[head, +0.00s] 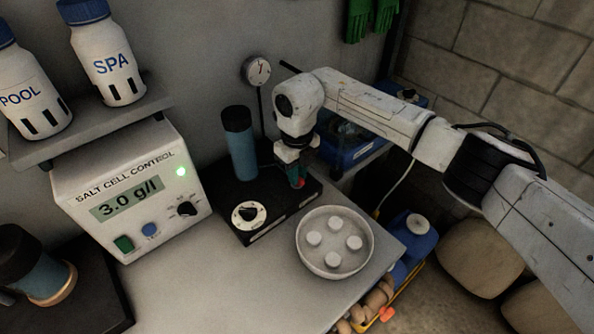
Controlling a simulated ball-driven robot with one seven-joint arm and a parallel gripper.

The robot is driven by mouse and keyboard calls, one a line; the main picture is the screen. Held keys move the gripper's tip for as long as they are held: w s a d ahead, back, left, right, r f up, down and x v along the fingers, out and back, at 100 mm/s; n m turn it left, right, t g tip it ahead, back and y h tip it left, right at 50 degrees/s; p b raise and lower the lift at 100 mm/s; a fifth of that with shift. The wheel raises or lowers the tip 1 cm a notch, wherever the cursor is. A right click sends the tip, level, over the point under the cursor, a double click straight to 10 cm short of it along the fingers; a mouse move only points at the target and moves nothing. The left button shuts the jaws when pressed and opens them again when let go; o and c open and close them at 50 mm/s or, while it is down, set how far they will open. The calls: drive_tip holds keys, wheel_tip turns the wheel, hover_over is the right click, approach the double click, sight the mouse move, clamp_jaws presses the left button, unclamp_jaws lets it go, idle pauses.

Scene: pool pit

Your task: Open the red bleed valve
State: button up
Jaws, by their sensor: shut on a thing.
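The red bleed valve (300,183) shows as a small red spot at the right end of a black base block. My gripper (296,175) points down over it from above. Its fingers are shut on the red valve, and they hide most of it. The valve's exact turn angle cannot be told. A pressure gauge (257,71) stands on a thin stem behind, left of my wrist. A blue cylinder with a black cap (239,143) stands on the same black base (285,222), and a round black-and-white dial (248,215) sits at its front.
A round tray (304,262) with several white tablets sits close in front of the base. A salt cell control box (75,199) stands left, under a shelf with POOL (32,95) and SPA (112,64) bottles. The front counter (215,290) is bare.

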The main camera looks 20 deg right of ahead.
clamp_jaws()
drive_tip(key=shift+n, duration=0.4)
drive_tip(key=n+b, duration=0.1)
drive_tip(key=n, duration=0.2)
drive_tip(key=n+b, duration=0.2)
drive_tip(key=n, duration=0.3)
drive_tip(key=shift+w+b, duration=0.1)
drive_tip(key=shift+b, duration=0.25)
drive_tip(key=n+b, duration=0.1)
drive_tip(key=n, duration=0.4)
drive_tip(key=shift+b, duration=0.4)
drive_tip(key=shift+n+b, duration=0.65)
drive_tip(key=shift+n, duration=1.35)
drive_tip(key=shift+r, duration=0.1)
drive_tip(key=o, duration=0.7)
unclamp_jaws()
